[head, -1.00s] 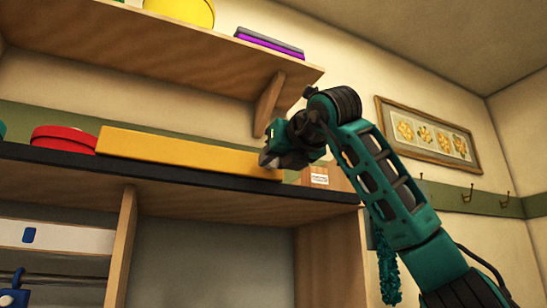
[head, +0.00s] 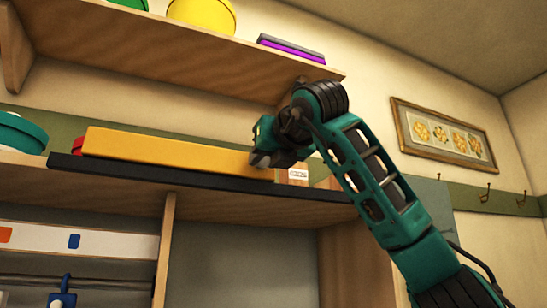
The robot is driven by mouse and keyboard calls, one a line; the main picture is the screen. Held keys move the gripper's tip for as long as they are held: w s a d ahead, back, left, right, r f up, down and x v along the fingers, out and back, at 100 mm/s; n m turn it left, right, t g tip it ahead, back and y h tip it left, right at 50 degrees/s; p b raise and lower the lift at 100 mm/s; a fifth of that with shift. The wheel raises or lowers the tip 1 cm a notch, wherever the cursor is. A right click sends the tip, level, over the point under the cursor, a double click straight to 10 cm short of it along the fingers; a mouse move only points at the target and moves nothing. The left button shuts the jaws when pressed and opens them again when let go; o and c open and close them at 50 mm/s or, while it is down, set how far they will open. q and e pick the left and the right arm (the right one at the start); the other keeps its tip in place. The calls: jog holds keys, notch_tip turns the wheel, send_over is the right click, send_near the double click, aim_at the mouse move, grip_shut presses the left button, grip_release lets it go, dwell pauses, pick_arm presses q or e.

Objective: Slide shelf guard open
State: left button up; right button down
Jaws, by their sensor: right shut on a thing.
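The shelf guard is a long yellow bar (head: 170,149) standing along the front edge of the shelf, on a black rail (head: 200,181). My right gripper (head: 263,159) is at the bar's right end, shut on it. The exact contact is partly hidden by the gripper body. To the right of the bar's end the rail shows without the bar. My left gripper is not in view.
A brown box with a white label (head: 298,174) stands behind the rail, right of my gripper. A green tin (head: 20,134) and a mostly hidden red tin (head: 77,146) are at the left. An upper shelf (head: 170,62) holds several items.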

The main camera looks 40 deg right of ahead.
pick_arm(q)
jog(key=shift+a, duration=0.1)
pick_arm(e)
jog(key=shift+a, duration=0.4)
jog(key=c, duration=0.8)
grip_release()
pick_arm(q)
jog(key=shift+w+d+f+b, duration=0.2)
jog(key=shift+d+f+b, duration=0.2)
jog(key=shift+b, duration=0.6)
pick_arm(e)
jog(key=v, duration=1.3)
jog(key=shift+d, duration=0.1)
jog(key=shift+w, duration=0.1)
